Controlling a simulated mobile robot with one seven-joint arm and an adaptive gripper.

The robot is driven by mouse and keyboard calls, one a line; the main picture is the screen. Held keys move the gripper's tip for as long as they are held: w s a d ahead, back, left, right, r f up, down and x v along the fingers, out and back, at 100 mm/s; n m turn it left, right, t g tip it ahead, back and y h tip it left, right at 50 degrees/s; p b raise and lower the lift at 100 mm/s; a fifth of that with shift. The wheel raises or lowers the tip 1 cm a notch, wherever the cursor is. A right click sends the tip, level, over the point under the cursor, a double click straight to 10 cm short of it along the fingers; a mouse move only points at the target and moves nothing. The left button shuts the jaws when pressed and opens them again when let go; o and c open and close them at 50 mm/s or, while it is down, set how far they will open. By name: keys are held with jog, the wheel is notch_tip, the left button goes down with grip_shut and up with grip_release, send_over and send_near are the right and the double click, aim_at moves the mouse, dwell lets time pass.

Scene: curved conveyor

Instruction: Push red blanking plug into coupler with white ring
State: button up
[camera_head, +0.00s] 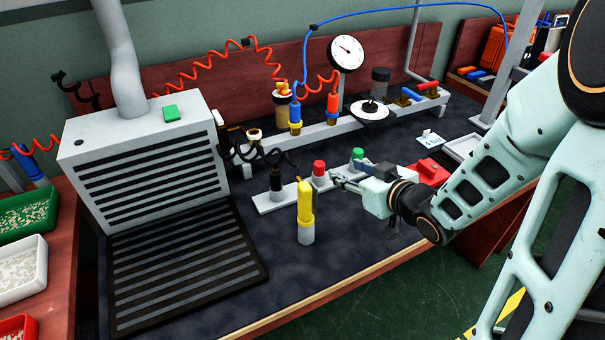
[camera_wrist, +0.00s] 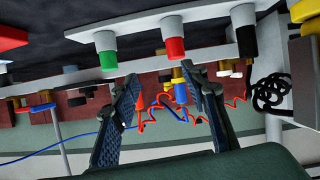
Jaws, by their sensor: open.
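The red blanking plug (camera_head: 319,168) stands upright in a pale holder strip (camera_head: 262,209), between a green-topped plug (camera_head: 357,154) and a black-topped one (camera_head: 275,182). In the wrist view, the red plug (camera_wrist: 175,47) appears upside down just beyond the fingertips. My gripper (camera_head: 336,178) is open and empty, close to the red plug on its right; in the wrist view its fingers (camera_wrist: 160,73) are spread with nothing between them. A dark fitting with a pale ring (camera_head: 254,137) sits at the left end of the back rail; I cannot tell surely whether it is the white-ringed coupler.
A yellow bottle-shaped item (camera_head: 305,207) stands in front of the strip. A grey slatted unit (camera_head: 150,170) fills the left. A red box (camera_head: 430,171) lies right of my gripper. The back rail (camera_head: 350,124) carries blue and red fittings with hoses. The dark mat's front is mostly clear.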

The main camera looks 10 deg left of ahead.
aim_at(322, 167)
jog(key=shift+m, duration=0.3)
jog(key=a, duration=0.1)
jog(key=w+a+f+b, duration=0.1)
jog(key=w+a+f, duration=0.1)
jog(key=a, duration=0.1)
jog(key=shift+f, duration=0.2)
jog(key=shift+a+b+x, duration=0.25)
jog(key=shift+b+x, duration=0.65)
jog(key=shift+x, duration=2.15)
jog(key=shift+s+r, duration=0.1)
jog(key=shift+r, duration=0.1)
jog(key=shift+c, duration=0.5)
grip_shut()
